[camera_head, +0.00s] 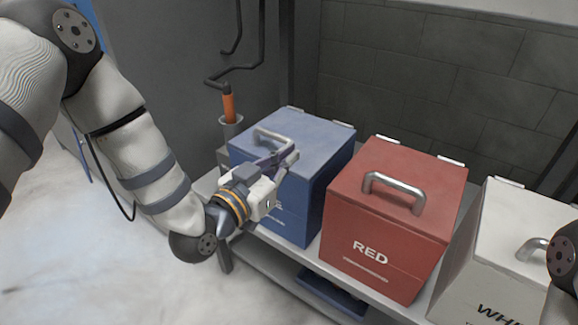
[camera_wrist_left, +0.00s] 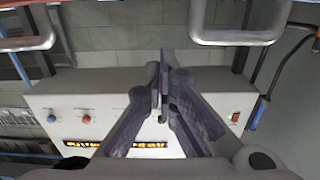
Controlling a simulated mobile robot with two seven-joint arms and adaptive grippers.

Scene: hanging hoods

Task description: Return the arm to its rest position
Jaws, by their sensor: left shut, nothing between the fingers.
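My left arm (camera_head: 130,150) comes in from the left in the head view. My left gripper (camera_head: 290,157) is in front of the blue box (camera_head: 310,170), overlapping its lid and handle in the picture. Its fingers are shut and hold nothing; I cannot tell whether they touch the box. In the left wrist view the two dark fingers (camera_wrist_left: 162,85) meet near the middle. Only a part of my right arm shows at the right edge of the head view, and its gripper is out of view.
A red box (camera_head: 390,215) and a white box (camera_head: 500,245), each with a metal handle, stand beside the blue box on a shelf. The wrist view shows a pale panel (camera_wrist_left: 75,105) with knobs and an amber display. Open floor (camera_head: 90,270) lies at the left.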

